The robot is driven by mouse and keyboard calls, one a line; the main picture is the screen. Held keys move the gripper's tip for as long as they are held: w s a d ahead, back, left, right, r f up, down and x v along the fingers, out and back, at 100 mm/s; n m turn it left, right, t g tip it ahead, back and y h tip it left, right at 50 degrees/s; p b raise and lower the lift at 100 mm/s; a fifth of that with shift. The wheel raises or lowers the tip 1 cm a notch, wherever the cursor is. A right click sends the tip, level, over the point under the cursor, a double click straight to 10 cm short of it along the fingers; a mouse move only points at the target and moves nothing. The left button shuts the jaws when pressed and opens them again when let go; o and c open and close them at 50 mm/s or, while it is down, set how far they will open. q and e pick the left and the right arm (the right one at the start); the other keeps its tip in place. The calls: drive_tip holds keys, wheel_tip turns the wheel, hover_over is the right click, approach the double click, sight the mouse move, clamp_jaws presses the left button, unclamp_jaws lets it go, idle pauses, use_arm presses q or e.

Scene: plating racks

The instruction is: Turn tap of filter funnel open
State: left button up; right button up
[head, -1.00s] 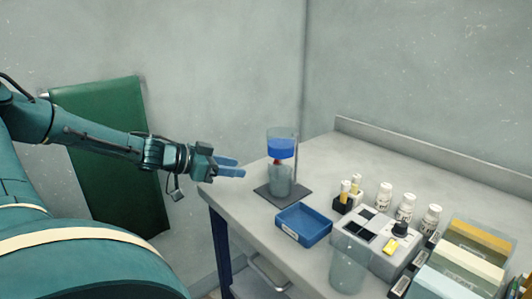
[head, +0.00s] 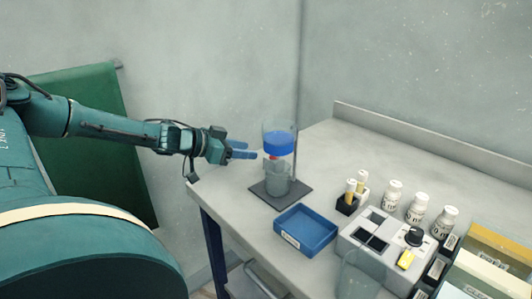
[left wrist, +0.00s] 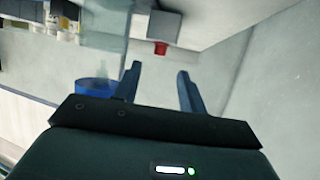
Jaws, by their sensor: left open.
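The filter funnel (head: 279,143) holds blue liquid and stands above a clear vessel (head: 275,180) on a dark base plate, beside an upright rod. Its small red tap (head: 272,158) shows just under the blue liquid. My left gripper (head: 250,150) is open and empty, just left of the funnel at about the tap's height, with its fingers pointing right. In the left wrist view, a red piece (left wrist: 161,48) that looks like the tap lies ahead, between and beyond the open fingertips. The tap's exact turn is too small to tell. My right gripper is out of view.
A blue tray (head: 306,231) sits in front of the base plate (head: 262,194). To the right are vials in a black holder (head: 346,203), several white bottles, a grey device (head: 378,236) and a clear beaker (head: 362,272). The bench behind the funnel is clear.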

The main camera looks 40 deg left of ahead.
sight(271, 155)
use_arm(q)
drive_tip(key=x, duration=0.1)
drive_tip(key=b+x, duration=0.1)
drive_tip(key=shift+w+f, duration=0.25)
drive_tip(key=shift+f, duration=0.15)
drive_tip(key=shift+w+d+f+b, duration=0.1)
drive_tip(key=shift+w+f+b, duration=0.05)
drive_tip(key=shift+w+b, duration=0.2)
drive_tip(key=shift+w+d+f+b, duration=0.15)
drive_tip(key=shift+w+b, duration=0.1)
drive_tip(key=shift+b, duration=0.15)
drive_tip(key=shift+b+x, duration=0.85)
drive_tip(key=shift+x, duration=0.15)
drive_tip(key=shift+w+d+b, duration=0.2)
drive_tip(key=shift+w+b, duration=0.1)
drive_tip(key=shift+w, duration=0.3)
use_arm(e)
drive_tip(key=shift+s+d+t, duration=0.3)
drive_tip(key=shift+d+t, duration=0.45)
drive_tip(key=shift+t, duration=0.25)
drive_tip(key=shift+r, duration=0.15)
use_arm(q)
drive_tip(key=shift+c, duration=0.2)
clamp_jaws()
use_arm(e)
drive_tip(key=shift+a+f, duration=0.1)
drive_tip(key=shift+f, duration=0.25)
